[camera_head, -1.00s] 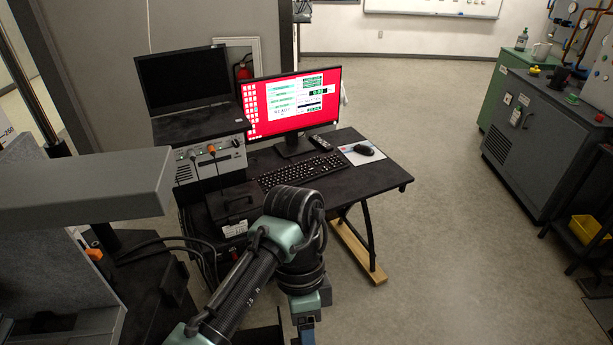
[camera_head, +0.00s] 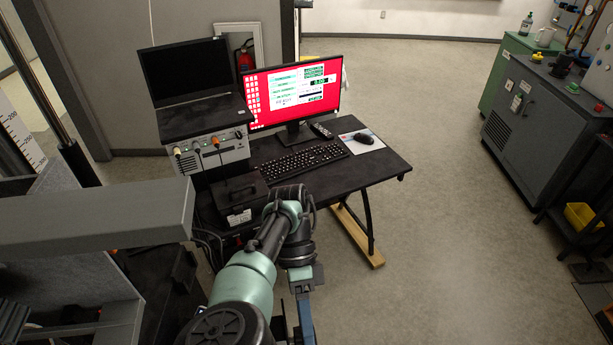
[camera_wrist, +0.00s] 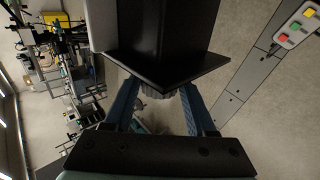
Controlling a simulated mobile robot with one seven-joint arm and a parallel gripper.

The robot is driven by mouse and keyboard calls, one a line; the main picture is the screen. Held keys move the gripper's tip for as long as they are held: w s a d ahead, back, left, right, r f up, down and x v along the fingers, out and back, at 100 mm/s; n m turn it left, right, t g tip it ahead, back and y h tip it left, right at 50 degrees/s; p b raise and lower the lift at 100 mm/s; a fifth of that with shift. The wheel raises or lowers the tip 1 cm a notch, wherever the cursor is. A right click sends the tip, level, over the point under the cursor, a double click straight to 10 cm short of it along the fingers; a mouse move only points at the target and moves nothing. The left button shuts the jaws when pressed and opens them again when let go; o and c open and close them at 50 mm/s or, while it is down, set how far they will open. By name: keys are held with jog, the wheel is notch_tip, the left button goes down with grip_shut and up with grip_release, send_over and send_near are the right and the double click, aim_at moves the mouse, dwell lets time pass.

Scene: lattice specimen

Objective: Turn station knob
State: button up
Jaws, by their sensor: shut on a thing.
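In the wrist view, a pale grey ribbed knob (camera_wrist: 159,93) shows between the two blue fingers of my gripper (camera_wrist: 160,90). Most of the knob is hidden behind a black square plate (camera_wrist: 165,68) with a black block on it. My gripper is shut on the knob, with a finger on each side. In the head view, only a blue part of my gripper (camera_head: 305,318) shows at the bottom edge. The fingertips and the knob are out of sight there.
A desk (camera_head: 370,185) holds a red-screened monitor (camera_head: 292,93), a keyboard (camera_head: 297,163) and a mouse (camera_head: 363,138). A grey beam (camera_head: 95,220) lies left of my arm. A grey cabinet (camera_head: 540,125) stands at right, with open floor between. The wrist view shows a coloured-button panel (camera_wrist: 297,23).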

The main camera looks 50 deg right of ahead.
dwell(0.8)
jog(key=o, duration=1.4)
jog(key=shift+c, duration=0.2)
jog(key=shift+s+f+t+h+b, duration=0.1)
jog(key=shift+t+h+b, duration=0.6)
jog(key=shift+b, duration=0.55)
